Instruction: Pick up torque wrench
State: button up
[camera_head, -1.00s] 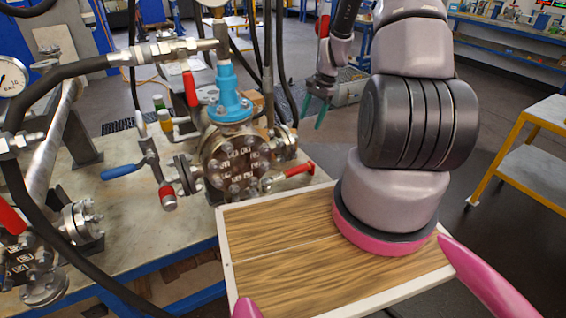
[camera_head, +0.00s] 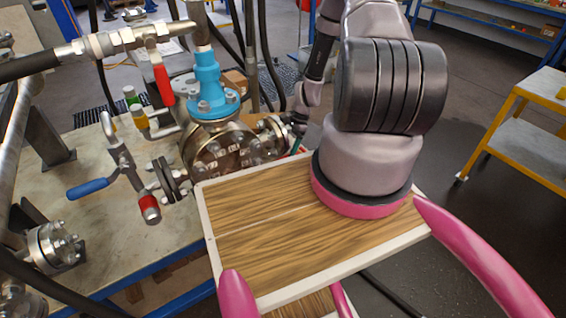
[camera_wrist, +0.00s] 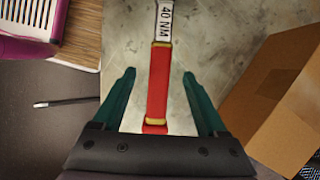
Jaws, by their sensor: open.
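The torque wrench (camera_wrist: 158,80) has a red handle with yellow bands and a white label reading "40 NM". In the wrist view it lies on the grey worktop, pointing up the picture. My gripper (camera_wrist: 159,74) is open, with its two teal fingers on either side of the red handle and a gap showing on both sides. The handle's near end lies close to the gripper's dark palm. In the head view my gripper (camera_head: 297,143) is low behind my wooden-topped body, partly hidden, and the wrench is mostly hidden there too.
The flanged vessel (camera_head: 222,145) with a blue fitting (camera_head: 208,85) stands left of my arm on the bench. Hoses hang behind it. A cardboard box (camera_wrist: 285,105) is right of the wrench in the wrist view. A yellow-framed cart (camera_head: 520,130) stands at right.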

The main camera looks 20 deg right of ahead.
jog(key=x, duration=0.5)
jog(key=shift+d, duration=0.15)
grip_shut()
jog(key=shift+r, duration=0.15)
